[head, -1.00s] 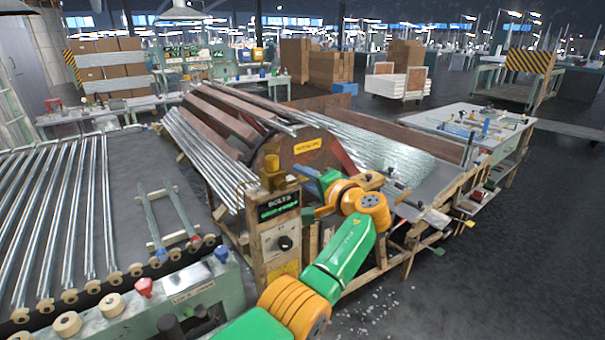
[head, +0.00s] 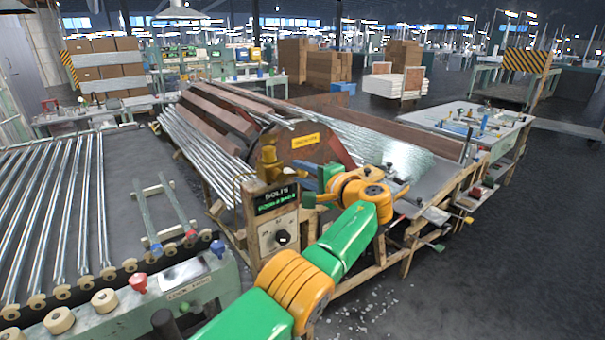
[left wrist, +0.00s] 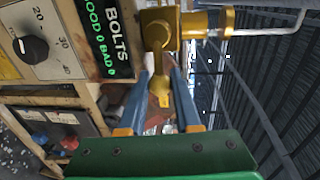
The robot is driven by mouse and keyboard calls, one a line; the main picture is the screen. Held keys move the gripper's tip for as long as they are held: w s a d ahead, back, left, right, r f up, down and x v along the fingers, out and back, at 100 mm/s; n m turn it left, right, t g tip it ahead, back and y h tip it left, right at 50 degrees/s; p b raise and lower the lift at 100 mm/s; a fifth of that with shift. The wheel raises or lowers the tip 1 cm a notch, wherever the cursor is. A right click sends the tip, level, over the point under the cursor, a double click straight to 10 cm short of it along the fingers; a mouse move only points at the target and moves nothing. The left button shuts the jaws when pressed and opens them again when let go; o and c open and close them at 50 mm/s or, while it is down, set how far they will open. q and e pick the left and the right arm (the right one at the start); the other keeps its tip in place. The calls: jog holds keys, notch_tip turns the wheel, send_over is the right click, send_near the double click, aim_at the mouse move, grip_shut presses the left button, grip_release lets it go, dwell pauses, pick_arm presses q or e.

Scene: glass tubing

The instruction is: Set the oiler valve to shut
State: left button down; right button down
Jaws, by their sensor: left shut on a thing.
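The brass-yellow oiler valve (head: 268,165) stands on top of the wooden-sided control box in the head view. In the left wrist view its yellow body (left wrist: 160,30) is at the top middle. A small yellow lever (left wrist: 160,90) hangs down from it between my blue fingers. My left gripper (head: 312,177) comes in from the right of the valve. In the left wrist view my left gripper (left wrist: 162,80) is shut on the lever, with a finger on each side. The exact contact is hard to see. My right gripper is out of view.
The control box (head: 275,232) has a green-lit BOLTS counter (head: 276,200) and a black dial (head: 283,237). Behind it is a rack with brown bars and glass tubes (head: 200,140). A tube conveyor (head: 60,210) lies left. The floor at right is clear.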

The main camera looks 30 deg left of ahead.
aim_at(305, 175)
pick_arm(q)
jog(key=c, duration=0.6)
grip_release()
jog(key=shift+f, duration=0.1)
jog(key=shift+s+d+b, duration=0.15)
jog(key=shift+d+b, duration=0.25)
jog(key=shift+d, duration=0.1)
jog(key=b+v, duration=0.2)
jog(key=v, duration=0.4)
jog(key=shift+s, duration=0.1)
jog(key=shift+a, duration=0.1)
